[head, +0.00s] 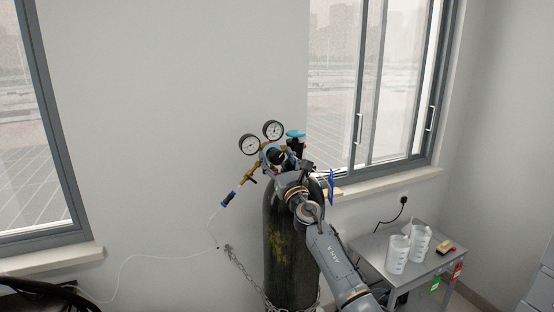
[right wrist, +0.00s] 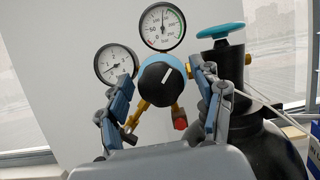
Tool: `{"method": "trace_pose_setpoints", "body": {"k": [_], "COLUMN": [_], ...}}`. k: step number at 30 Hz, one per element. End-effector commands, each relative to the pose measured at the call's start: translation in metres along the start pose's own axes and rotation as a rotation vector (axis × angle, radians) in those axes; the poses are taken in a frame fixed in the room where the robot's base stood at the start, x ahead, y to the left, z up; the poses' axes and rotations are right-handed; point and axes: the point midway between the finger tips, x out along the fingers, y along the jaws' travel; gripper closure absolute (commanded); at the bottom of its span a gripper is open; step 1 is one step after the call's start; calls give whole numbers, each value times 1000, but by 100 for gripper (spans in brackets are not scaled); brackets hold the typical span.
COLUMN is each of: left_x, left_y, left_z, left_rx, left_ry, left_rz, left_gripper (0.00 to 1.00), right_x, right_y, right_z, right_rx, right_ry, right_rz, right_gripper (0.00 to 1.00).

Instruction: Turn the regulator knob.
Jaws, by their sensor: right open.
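The regulator knob (right wrist: 161,83) is black with a white mark and a blue ring behind it. In the right wrist view it sits between the two fingers of my right gripper (right wrist: 162,105), which is open. The fingers stand apart on either side of the knob; I cannot tell whether either touches it. In the head view my right gripper (head: 285,163) is at the regulator, on top of the dark gas cylinder (head: 280,245), and partly hides the knob. Two round gauges show above it, the left gauge (right wrist: 116,64) and the upper gauge (right wrist: 162,27). My left gripper is not in view.
A teal valve handwheel (right wrist: 220,30) is right of the knob, near the right finger. A grey side table (head: 375,250) with white beakers (head: 398,254) stands right of the cylinder, below the window.

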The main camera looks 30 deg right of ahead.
Motion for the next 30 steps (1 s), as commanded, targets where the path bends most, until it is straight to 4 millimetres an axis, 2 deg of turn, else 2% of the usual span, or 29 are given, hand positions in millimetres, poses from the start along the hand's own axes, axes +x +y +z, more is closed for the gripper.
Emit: {"method": "trace_pose_setpoints", "body": {"k": [1,6,9,20,30], "left_x": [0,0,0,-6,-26], "left_y": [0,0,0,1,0], "left_z": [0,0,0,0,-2], "left_rx": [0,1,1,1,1], "left_ry": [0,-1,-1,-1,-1], "left_rz": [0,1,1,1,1], "left_gripper": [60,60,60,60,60], "right_x": [0,0,0,0,1], "right_y": [0,0,0,0,0], "right_z": [0,0,0,1,3], "right_rx": [0,0,0,56,286], "right_ry": [0,0,0,5,22], "right_rz": [0,0,0,-23,-117], "right_gripper": [37,72,88,88,88]}}
